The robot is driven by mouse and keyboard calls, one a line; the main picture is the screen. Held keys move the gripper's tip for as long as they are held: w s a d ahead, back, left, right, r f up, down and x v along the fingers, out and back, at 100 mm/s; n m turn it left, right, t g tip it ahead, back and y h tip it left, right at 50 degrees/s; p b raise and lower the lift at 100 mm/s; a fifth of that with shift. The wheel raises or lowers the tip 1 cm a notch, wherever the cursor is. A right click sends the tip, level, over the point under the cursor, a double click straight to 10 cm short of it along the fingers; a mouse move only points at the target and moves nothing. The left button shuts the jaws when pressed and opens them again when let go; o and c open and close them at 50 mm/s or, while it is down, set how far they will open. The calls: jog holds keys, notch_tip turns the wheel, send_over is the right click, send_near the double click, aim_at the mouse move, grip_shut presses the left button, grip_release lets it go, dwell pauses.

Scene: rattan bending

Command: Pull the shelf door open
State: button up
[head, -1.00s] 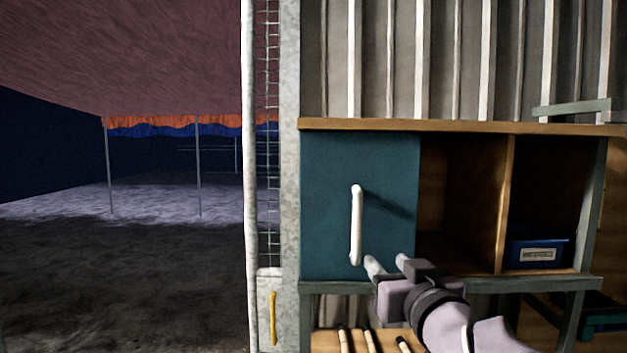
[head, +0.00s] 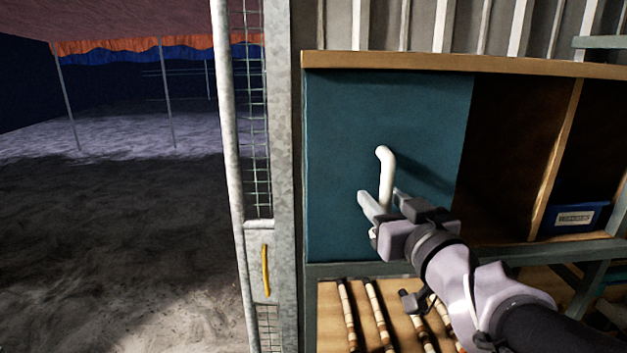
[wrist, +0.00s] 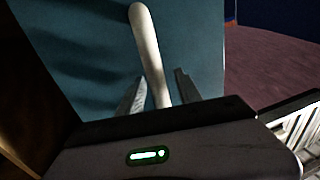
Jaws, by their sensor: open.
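The teal shelf door (head: 350,130) stands shut at the left end of the shelf in the head view. Its white upright bar handle (head: 386,175) is near the middle of the door. My gripper (head: 380,197) is open, with one finger on each side of the handle's lower part. In the wrist view the handle (wrist: 148,50) runs down between the two open fingers (wrist: 157,92), and the teal door (wrist: 90,40) is behind it. The handle's lower end is hidden by my gripper.
Open wooden compartments (head: 510,150) lie right of the door, one with a blue labelled box (head: 573,217). Below, several banded rattan poles (head: 375,312) lie on a wooden surface. A metal gate post (head: 280,150) with a yellow handle (head: 266,270) stands close left. Open ground lies further left.

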jog(key=shift+w, duration=0.1)
jog(key=shift+s+d+r, duration=0.15)
jog(key=shift+s, duration=0.3)
jog(key=shift+w, duration=0.1)
grip_shut()
dwell(0.9)
